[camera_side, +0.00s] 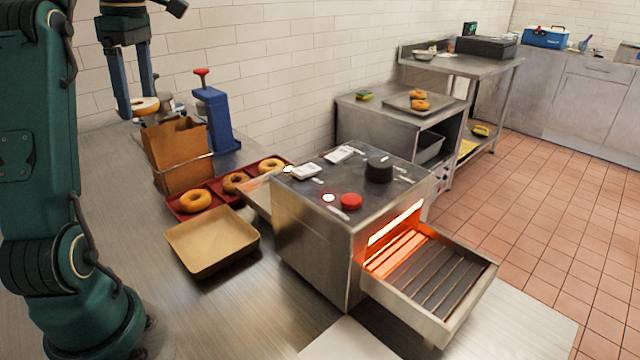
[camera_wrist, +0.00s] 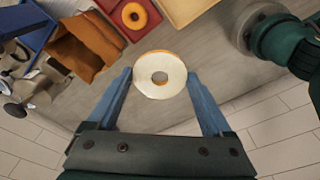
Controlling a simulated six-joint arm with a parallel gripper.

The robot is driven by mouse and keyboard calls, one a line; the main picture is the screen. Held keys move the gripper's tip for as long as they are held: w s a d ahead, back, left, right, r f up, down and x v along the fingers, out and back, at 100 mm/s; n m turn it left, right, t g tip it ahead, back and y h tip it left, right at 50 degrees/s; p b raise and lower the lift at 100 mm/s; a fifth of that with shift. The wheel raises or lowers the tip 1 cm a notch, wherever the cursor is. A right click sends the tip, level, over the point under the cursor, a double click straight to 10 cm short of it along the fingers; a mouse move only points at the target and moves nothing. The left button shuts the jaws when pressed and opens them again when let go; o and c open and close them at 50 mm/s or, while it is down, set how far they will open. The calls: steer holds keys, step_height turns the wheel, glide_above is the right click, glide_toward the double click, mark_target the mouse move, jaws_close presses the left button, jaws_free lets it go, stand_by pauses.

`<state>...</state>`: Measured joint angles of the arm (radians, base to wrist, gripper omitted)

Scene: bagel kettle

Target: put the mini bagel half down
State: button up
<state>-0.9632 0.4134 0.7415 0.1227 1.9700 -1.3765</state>
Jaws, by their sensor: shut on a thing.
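The mini bagel half (camera_side: 146,104) is held up in the air at the upper left of the side view, above and behind the brown paper bag. In the wrist view the bagel half (camera_wrist: 160,88) shows its pale, round cut face with a hole and a thin brown edge. My gripper (camera_side: 139,108) is shut on it, and one blue finger hides part of it from the side. In the wrist view my gripper (camera_wrist: 160,76) has a finger on each side of the bagel half. Nothing supports it from below.
A brown paper bag (camera_side: 170,160), a blue slicer (camera_side: 222,136) and a red tray (camera_side: 214,202) with bagels stand near the wall. An empty tan tray (camera_side: 212,243) lies in front. A toaster (camera_side: 315,240) glows at centre. Bare steel counter (camera_side: 215,300) is free at the front.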

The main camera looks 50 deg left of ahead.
mark_target(159, 229)
steer(key=s+a+n, duration=0.1)
steer(key=s+n, duration=0.1)
steer(key=shift+s+a+n, duration=0.3)
steer(key=shift+a, duration=0.1)
steer(key=shift+s+f, duration=0.15)
steer(key=shift+f, duration=0.1)
step_height(159, 229, down, 24)
steer(key=shift+f, duration=0.25)
steer(key=shift+f, duration=0.1)
steer(key=o, duration=1.1)
steer(key=shift+c, duration=0.2)
